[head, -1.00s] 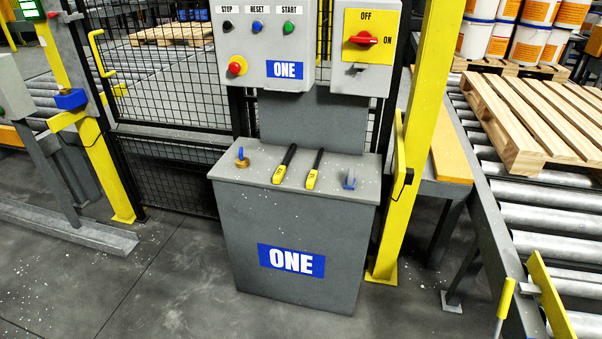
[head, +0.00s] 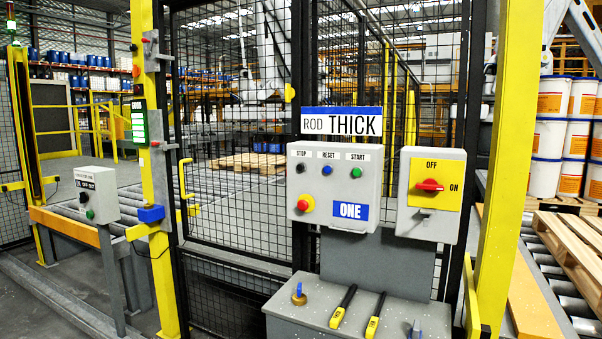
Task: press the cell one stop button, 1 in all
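The cell one control box (head: 334,186) is a grey box with a blue ONE label, mounted above a grey cabinet. Its stop button (head: 301,167) is a small black button under the word STOP at the upper left. A blue button (head: 327,170) sits under RESET and a green button (head: 356,172) under START. A red mushroom button (head: 304,204) on a yellow ring is below the stop button. Neither of my grippers shows in the head view.
A grey switch box (head: 431,194) with a red OFF/ON rotary switch is right of the control box. Two yellow-and-black tools (head: 372,326) lie on the cabinet top (head: 325,303). Yellow posts (head: 503,160) and black mesh fence stand around. A second small control box (head: 97,193) is at left.

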